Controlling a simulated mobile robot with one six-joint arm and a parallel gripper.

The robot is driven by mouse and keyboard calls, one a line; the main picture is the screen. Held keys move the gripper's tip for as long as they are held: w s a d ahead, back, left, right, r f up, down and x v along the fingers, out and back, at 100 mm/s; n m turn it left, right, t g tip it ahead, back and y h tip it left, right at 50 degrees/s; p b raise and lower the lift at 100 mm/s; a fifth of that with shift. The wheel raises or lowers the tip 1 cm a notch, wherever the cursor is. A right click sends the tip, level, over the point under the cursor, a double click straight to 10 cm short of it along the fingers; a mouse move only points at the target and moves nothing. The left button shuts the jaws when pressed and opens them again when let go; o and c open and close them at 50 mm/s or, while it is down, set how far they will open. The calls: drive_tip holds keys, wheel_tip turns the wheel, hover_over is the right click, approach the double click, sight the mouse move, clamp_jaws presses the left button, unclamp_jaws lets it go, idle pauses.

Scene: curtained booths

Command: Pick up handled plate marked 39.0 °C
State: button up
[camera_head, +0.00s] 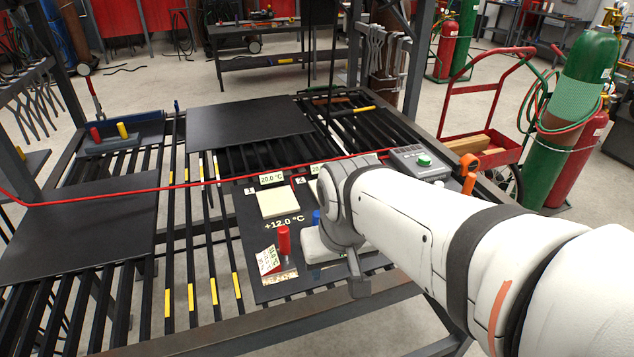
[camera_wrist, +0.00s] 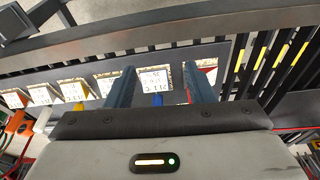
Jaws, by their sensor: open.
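In the wrist view my gripper (camera_wrist: 163,82) is open, with two blue-grey fingers apart and nothing clasped. Between them show a blue handle (camera_wrist: 157,98) and a printed card (camera_wrist: 155,78); its text is too small to read. A red handle (camera_wrist: 211,76) is right of the right finger, partly hidden, and a yellow handle (camera_wrist: 77,107) is left of the left finger. In the head view the red handle (camera_head: 284,242) stands upright beside a tilted card (camera_head: 268,259). A blue handle (camera_head: 317,217) shows beside my arm, which hides much of the row. I cannot tell which plate reads 39.0 °C.
The dark board (camera_head: 252,235) lies on a slatted table and carries a pale pad (camera_head: 279,203) near signs 20.0 °C and +12.0 °C. A control box (camera_head: 420,160) with a green button is behind my arm. A red line (camera_head: 190,186) crosses the table. Dark sheets lie left and back.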

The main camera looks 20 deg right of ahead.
drive_tip(key=w+d+m+h+b, duration=0.2)
drive_tip(key=w+d+m, duration=0.4)
drive_tip(key=w, duration=0.3)
drive_tip(key=w+d+m+h+b, duration=0.2)
drive_tip(key=w+d+m, duration=0.35)
drive_tip(key=w, duration=0.25)
drive_tip(key=shift+g, duration=0.3)
drive_tip(key=x, duration=0.4)
drive_tip(key=p+x, duration=0.1)
drive_tip(key=x, duration=0.3)
drive_tip(key=shift+w, duration=0.2)
drive_tip(key=shift+r, duration=0.1)
drive_tip(key=shift+c, duration=0.4)
drive_tip(key=shift+a, duration=0.1)
clamp_jaws()
